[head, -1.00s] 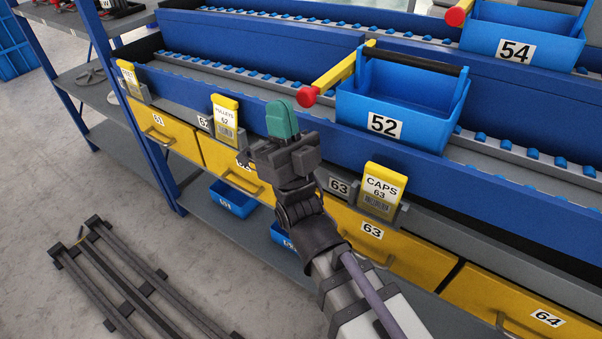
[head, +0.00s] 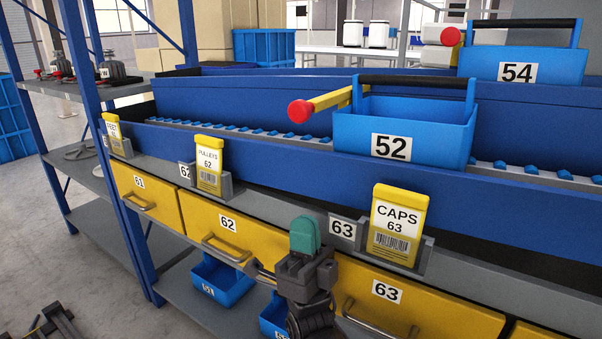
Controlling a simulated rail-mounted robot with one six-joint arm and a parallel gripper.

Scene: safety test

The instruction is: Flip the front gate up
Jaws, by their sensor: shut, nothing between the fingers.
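The front gate (head: 335,100) is a yellow bar with a red knob at its end. It lies roughly level beside the left end of blue bin 52 (head: 440,130) on the front roller lane, with the knob sticking out toward me. A second red knob (head: 450,37) on a similar gate shows behind, at blue bin 54 (head: 530,66). My gripper (head: 304,235) has teal fingertips pointing up. It is shut and empty, in front of the yellow drawers and well below the front gate's knob in the picture, apart from it.
Yellow card holders stand along the shelf edge, with the CAPS 63 card (head: 397,225) right of my gripper and the PULLEYS 62 card (head: 209,163) left. A blue lane wall (head: 270,155) runs behind them. Drawer handles (head: 227,250) stick out below.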

